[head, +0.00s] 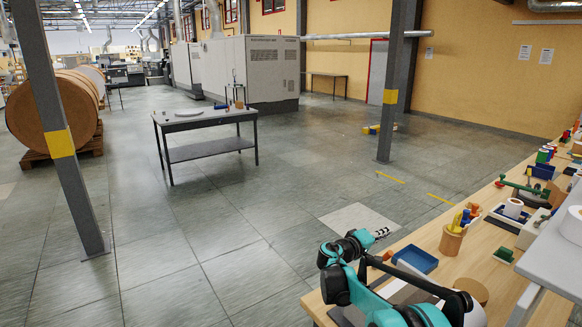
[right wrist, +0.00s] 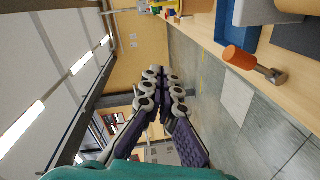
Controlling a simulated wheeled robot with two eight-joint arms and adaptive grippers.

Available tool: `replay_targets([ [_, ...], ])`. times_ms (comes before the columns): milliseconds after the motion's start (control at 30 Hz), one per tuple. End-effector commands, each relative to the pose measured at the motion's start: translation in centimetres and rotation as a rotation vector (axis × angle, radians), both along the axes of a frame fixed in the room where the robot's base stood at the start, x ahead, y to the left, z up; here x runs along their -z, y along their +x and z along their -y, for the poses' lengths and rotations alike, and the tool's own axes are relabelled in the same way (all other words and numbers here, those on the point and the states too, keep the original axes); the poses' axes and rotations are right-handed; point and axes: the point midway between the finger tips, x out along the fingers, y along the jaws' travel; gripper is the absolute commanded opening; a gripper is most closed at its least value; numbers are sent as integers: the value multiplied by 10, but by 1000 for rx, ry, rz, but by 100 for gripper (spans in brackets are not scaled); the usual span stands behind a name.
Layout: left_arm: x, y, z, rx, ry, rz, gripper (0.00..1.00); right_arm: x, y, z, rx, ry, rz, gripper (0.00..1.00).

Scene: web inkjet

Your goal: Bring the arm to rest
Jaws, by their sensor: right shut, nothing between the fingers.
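My right arm (head: 372,290), teal and black, is bent over the near left corner of the wooden workbench (head: 470,264) in the head view. My right gripper (head: 381,233) points away from me, just past the bench's left edge and above the floor. In the right wrist view its fingers (right wrist: 162,74) are together with nothing between them. My left gripper is in neither view.
A blue tray (head: 415,260) and a pen cup (head: 451,241) stand on the bench right of the gripper. An orange-handled tool (right wrist: 243,61) lies beside the tray in the wrist view. A grey table (head: 205,121) stands farther off; the floor between is clear.

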Motion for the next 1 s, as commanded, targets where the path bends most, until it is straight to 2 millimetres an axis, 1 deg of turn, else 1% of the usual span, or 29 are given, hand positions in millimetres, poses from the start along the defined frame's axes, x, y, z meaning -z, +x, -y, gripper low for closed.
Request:
replay_targets([
  [33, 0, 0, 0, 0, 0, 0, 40, -8, -17, 0, -3, 51, -10, 0],
  [67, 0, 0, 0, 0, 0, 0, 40, -10, -27, 0, -6, 88, -18, 0],
  [100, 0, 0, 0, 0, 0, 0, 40, -13, -42, -2, -10, 140, -28, 0],
  [167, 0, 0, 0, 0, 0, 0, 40, -16, -66, -5, -18, 222, -42, 0],
  [200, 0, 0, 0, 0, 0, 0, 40, -17, -82, -9, -23, 274, -52, 0],
  [267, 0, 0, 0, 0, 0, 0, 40, -17, -107, -15, -34, 353, -63, 0],
  [433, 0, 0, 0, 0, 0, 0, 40, -9, -184, -40, -65, 575, -92, 0],
  [467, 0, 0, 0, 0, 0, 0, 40, -6, -198, -45, -71, 614, -96, 0],
  [500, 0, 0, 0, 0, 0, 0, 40, -2, -216, -53, -81, 667, -99, 0],
  [567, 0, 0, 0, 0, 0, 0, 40, 5, -244, -66, -96, 745, -106, 0],
  [600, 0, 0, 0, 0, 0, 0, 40, 11, -262, -75, -104, 796, -107, 0],
  [667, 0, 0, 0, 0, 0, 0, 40, 20, -289, -89, -120, 874, -111, 0],
  [700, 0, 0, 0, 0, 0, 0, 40, 27, -307, -99, -131, 927, -113, 0],
  [800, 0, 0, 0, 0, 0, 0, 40, 45, -348, -123, -158, 1050, -112, 0],
  [900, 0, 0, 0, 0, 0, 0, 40, 62, -380, -145, -180, 1156, -108, 0],
  [1000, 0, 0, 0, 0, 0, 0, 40, 75, -401, -162, -198, 1234, -103, 0],
])
